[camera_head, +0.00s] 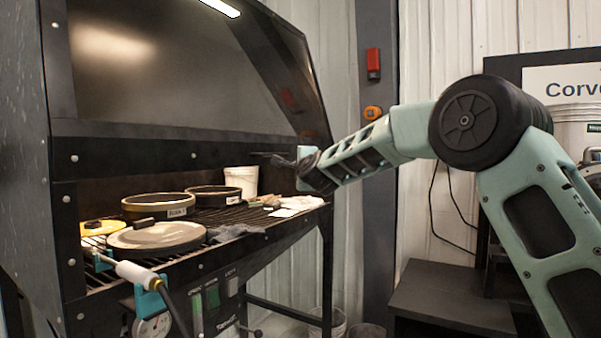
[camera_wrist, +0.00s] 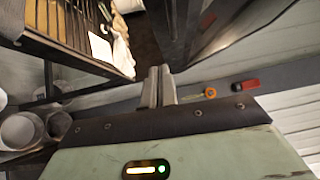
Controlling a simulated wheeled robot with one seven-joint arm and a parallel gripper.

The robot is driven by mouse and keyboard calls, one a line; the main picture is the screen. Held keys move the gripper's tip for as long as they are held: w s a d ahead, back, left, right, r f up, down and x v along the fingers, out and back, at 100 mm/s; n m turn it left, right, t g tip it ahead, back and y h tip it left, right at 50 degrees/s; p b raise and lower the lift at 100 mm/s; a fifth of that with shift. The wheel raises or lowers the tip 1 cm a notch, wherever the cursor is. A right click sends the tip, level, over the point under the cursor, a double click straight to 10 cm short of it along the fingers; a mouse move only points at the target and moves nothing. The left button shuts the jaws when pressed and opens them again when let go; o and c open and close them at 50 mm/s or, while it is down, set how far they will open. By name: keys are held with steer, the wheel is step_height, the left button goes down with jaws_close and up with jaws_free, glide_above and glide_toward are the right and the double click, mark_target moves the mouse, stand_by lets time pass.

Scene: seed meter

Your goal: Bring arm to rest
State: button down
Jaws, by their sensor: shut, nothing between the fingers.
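My arm reaches in from the right in the head view, its links pale green with a black round elbow joint. My gripper (camera_head: 268,154) is at its far end, above the right side of the black workbench (camera_head: 240,243). In the wrist view my gripper (camera_wrist: 159,72) shows two grey fingers side by side, shut with nothing between them. The fingers point past the bench's edge, and no object touches them.
On the bench grate stand round sieves (camera_head: 158,205), a lidded pan (camera_head: 157,237), a white tub (camera_head: 241,181) and a dark cloth (camera_head: 235,231). Buckets (camera_head: 333,322) stand below. A dark post (camera_head: 378,220) rises behind my arm.

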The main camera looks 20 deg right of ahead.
steer(key=s+a+f+n+g+y, duration=0.2)
steer(key=s+a+f+n+y, duration=0.15)
steer(key=s+a, duration=0.3)
steer(key=s+a+f+n+g+y, duration=0.25)
steer(key=s+a+f+n, duration=0.25)
steer(key=a, duration=0.3)
steer(key=s+a+f+n+g, duration=0.4)
steer(key=s+f+n, duration=0.15)
steer(key=s, duration=0.45)
steer(key=s+a+f+n+g, duration=0.35)
steer(key=s+f, duration=0.35)
steer(key=s, duration=0.3)
steer(key=s+d+f+n+g+h, duration=0.1)
steer(key=s+d+f+n+g, duration=0.15)
steer(key=s, duration=0.65)
steer(key=s+d+f+n+g+h, duration=0.2)
steer(key=s+d+f+n, duration=0.15)
steer(key=s, duration=0.55)
steer(key=s+d+f+n+g+h, duration=0.1)
steer(key=s+d+f+n+g, duration=0.2)
steer(key=s, duration=0.6)
step_height(320, 180, up, 14)
steer(key=t+p, duration=0.1)
steer(key=p, duration=1.4)
steer(key=shift+w+a, duration=0.3)
steer(key=shift+a, duration=0.05)
steer(key=shift+r+n, duration=0.1)
steer(key=shift+n, duration=0.15)
